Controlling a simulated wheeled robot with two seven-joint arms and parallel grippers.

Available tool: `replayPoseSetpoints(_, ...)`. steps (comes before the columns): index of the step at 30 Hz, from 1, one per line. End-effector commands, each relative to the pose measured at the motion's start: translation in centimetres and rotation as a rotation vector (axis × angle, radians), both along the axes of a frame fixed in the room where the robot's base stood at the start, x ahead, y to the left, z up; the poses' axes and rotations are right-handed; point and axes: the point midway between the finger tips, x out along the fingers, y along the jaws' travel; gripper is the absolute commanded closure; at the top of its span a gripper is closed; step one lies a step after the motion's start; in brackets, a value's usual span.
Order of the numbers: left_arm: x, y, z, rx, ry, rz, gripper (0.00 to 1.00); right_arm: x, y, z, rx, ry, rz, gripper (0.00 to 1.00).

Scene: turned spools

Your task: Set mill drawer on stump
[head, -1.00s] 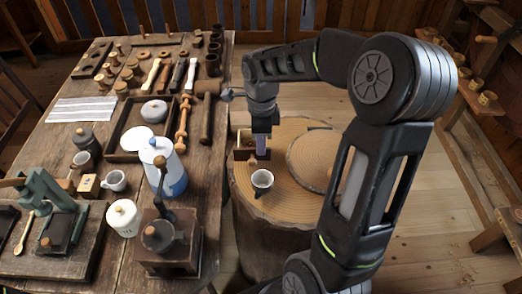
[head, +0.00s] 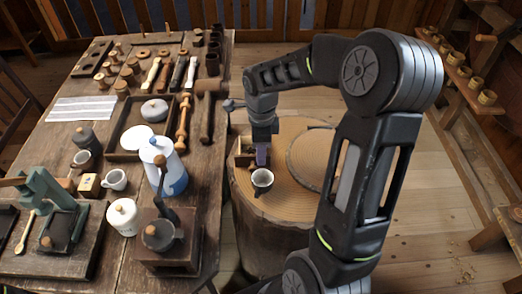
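The mill drawer (head: 243,154), a small open wooden box, is at the left rear part of the round stump top (head: 290,190). My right gripper (head: 262,158) points down at the drawer's right side and covers part of it. The gap between its fingers is not clear, so I cannot tell whether it grips the drawer. The mill (head: 167,243), a dark wooden box with a metal bowl and crank, stands at the table's front right corner. My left gripper is not in view.
A round raised disc (head: 318,158) lies on the stump's right part. The table (head: 205,190) at left is crowded with a blue-white pot (head: 168,170), jars and turned wooden pieces.

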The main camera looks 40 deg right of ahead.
Motion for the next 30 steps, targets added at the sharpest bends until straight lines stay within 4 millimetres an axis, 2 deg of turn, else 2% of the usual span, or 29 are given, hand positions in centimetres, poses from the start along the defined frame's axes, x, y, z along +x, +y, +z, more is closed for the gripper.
replayPoseSetpoints(8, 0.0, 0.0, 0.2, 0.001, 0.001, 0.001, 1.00, 0.0, 0.0, 0.5, -0.001, -0.001, 0.000, 0.70)
replayPoseSetpoints(11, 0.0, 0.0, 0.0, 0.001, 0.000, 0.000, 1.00, 0.1, -0.1, 1.5, -0.002, -0.004, 0.000, 0.70)
replayPoseSetpoints(24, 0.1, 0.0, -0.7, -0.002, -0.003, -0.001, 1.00, 0.1, 0.0, 10.1, -0.001, -0.004, 0.001, 0.70)
replayPoseSetpoints(30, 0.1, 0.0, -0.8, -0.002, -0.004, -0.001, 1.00, 0.0, 0.0, 12.1, 0.000, -0.001, 0.000, 0.70)
